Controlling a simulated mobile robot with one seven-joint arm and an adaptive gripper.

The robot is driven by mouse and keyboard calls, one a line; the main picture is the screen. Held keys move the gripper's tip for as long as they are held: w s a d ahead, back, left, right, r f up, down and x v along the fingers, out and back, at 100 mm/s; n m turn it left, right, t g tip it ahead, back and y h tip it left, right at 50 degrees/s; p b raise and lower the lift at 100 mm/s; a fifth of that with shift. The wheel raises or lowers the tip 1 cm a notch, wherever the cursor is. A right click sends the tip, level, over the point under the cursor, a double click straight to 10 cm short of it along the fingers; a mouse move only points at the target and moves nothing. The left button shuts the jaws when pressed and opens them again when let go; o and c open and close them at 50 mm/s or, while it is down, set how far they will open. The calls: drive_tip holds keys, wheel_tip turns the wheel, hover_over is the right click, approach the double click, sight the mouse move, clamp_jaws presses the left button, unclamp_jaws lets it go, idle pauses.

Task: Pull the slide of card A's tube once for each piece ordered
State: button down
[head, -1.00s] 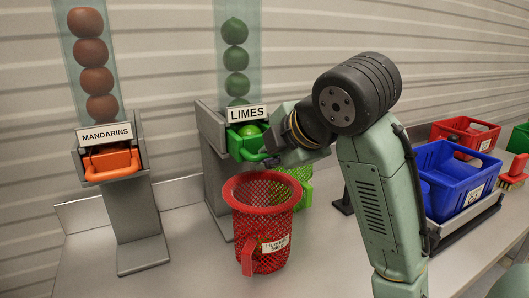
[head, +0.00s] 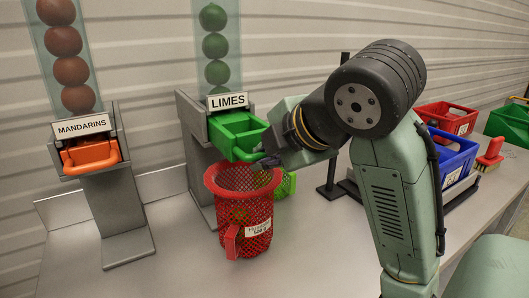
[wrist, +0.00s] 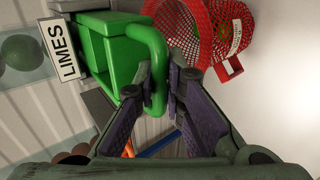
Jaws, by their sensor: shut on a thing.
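The limes tube (head: 216,45) holds a column of limes above a sign reading LIMES (head: 228,101). Its green slide (head: 236,132) is pulled out and looks empty. My gripper (wrist: 173,95) is shut on the slide's green handle (wrist: 152,50); in the head view my wrist hides most of the fingers. A red mesh basket (head: 228,183) with a small label stands below the slide, and a green round shape shows through its mesh. The mandarins tube (head: 68,55) stands to the left, with its orange slide (head: 92,155) pushed in. No order card can be read.
Behind the red basket is a green mesh basket (head: 286,185). Right of my arm are a blue crate (head: 455,157), a red crate (head: 447,117), a green crate (head: 512,125) and a red-handled brush (head: 492,153). The table front (head: 180,270) is clear.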

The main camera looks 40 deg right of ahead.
drive_tip(key=shift+r, duration=0.1)
idle(0.3)
drive_tip(key=w+d+p, duration=0.1)
drive_tip(key=w+d, duration=0.1)
drive_tip(key=w, duration=0.8)
drive_tip(key=shift+d, duration=0.3)
idle(0.4)
idle(0.4)
drive_tip(key=shift+s+a, duration=0.4)
drive_tip(key=shift+s, duration=1.3)
drive_tip(key=shift+s+a, duration=0.45)
drive_tip(key=shift+s, duration=1.2)
drive_tip(key=shift+s+a, duration=0.4)
drive_tip(key=shift+s, duration=1.3)
drive_tip(key=shift+w, duration=0.1)
